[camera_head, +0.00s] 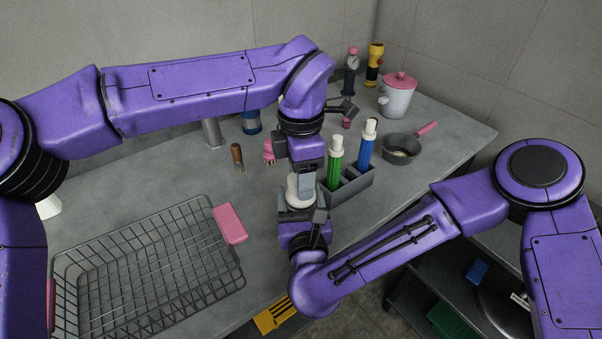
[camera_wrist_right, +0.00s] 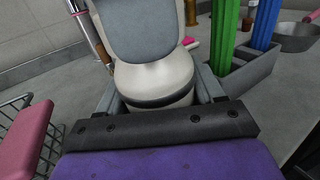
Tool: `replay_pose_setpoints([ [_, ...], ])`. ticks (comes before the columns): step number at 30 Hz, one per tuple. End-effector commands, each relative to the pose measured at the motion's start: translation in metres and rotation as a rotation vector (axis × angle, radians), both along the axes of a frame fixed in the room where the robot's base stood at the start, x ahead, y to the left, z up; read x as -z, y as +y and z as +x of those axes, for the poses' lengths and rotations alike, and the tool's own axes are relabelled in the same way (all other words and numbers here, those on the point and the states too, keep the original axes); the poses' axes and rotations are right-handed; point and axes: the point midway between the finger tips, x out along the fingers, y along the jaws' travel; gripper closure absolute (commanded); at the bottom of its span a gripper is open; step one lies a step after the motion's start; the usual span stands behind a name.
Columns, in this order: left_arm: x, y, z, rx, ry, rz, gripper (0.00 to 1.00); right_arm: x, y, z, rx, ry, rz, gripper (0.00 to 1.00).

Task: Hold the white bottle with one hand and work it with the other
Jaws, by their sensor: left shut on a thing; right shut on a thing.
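The white bottle (camera_head: 298,190) stands over the counter, left of the grey caddy, between my two grippers. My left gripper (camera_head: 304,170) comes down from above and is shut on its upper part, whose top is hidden. My right gripper (camera_head: 302,208) is shut around the lower part from the front. In the right wrist view the bottle (camera_wrist_right: 157,78) is a rounded white body with a dark band low down, between the right fingers (camera_wrist_right: 165,95). A grey block of my left gripper (camera_wrist_right: 146,28) covers its top there.
A grey caddy (camera_head: 352,192) holding green and blue white-capped tubes stands close on the right. A wire basket with pink handles (camera_head: 150,262) fills the counter's left front. A pan (camera_head: 402,149), a pink-lidded white pot (camera_head: 396,101) and a brown-handled tool (camera_head: 237,155) stand farther back.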

Motion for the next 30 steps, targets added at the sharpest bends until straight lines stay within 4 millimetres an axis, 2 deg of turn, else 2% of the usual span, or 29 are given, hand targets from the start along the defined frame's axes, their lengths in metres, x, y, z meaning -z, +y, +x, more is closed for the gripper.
replay_pose_setpoints([
  [2,0.000,0.000,0.000,-0.003,-0.001,0.000,0.85,0.000,0.000,0.000,0.001,0.000,0.001,1.00],
  [3,0.000,0.000,0.001,-0.003,-0.001,0.000,0.36,0.000,0.000,0.000,0.001,0.000,0.001,1.00],
  [5,0.000,0.000,0.001,-0.004,-0.001,0.000,0.19,0.000,0.000,0.000,0.001,0.000,0.001,1.00],
  [13,-0.001,0.000,0.000,-0.005,-0.001,0.000,0.19,0.000,0.000,0.000,0.000,0.000,0.000,1.00],
  [17,-0.011,0.000,0.001,-0.007,-0.003,0.001,0.19,0.000,0.000,0.000,0.000,0.000,0.000,1.00],
  [27,-0.087,0.000,0.001,-0.007,-0.005,0.000,0.19,0.000,0.000,0.000,0.000,0.000,0.000,1.00],
  [30,-0.104,0.000,0.001,-0.007,-0.004,0.001,0.19,0.000,0.000,0.000,0.000,0.000,0.000,1.00],
])
